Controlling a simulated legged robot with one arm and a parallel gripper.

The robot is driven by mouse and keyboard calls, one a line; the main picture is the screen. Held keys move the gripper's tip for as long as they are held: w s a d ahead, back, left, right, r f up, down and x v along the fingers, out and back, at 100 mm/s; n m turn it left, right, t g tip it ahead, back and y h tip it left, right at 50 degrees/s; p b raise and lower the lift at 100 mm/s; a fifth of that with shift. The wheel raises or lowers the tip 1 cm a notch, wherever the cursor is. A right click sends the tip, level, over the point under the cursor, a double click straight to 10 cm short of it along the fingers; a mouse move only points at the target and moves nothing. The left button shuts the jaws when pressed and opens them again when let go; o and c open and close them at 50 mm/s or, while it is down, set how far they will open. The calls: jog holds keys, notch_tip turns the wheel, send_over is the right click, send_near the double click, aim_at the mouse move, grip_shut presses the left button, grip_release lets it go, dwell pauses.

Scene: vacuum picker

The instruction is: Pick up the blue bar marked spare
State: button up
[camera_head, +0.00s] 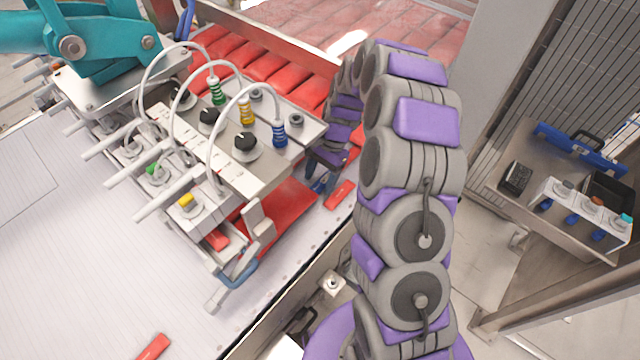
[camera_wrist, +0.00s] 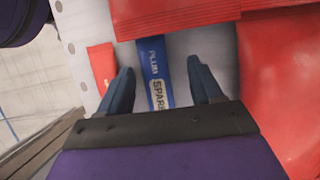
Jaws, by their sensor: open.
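The blue bar (camera_wrist: 155,68) shows in the wrist view, with white lettering that ends in "SPARE" on a pale patch. It lies lengthwise on a pale surface. My gripper (camera_wrist: 160,68) is open, with one dark blue finger on each side of the bar and a visible gap to it on both sides. The bar's near end is hidden behind my gripper's body. In the head view my gripper (camera_head: 321,183) is low beside the picker's right end, and I cannot make out the bar there.
Large red padded pieces (camera_wrist: 285,75) lie close right of the bar in the wrist view. A small red bar (camera_wrist: 102,65) lies left of my left finger. In the head view the vacuum picker (camera_head: 225,150) with hoses stands left of my arm. A trolley (camera_head: 510,205) stands right.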

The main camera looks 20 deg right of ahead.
jog(key=shift+d, duration=0.6)
jog(key=shift+a, duration=0.1)
jog(key=shift+c, duration=0.7)
jog(key=shift+s, duration=0.1)
jog(key=c, duration=0.6)
jog(key=shift+a+f, duration=0.1)
jog(key=shift+a, duration=0.1)
jog(key=c, duration=0.4)
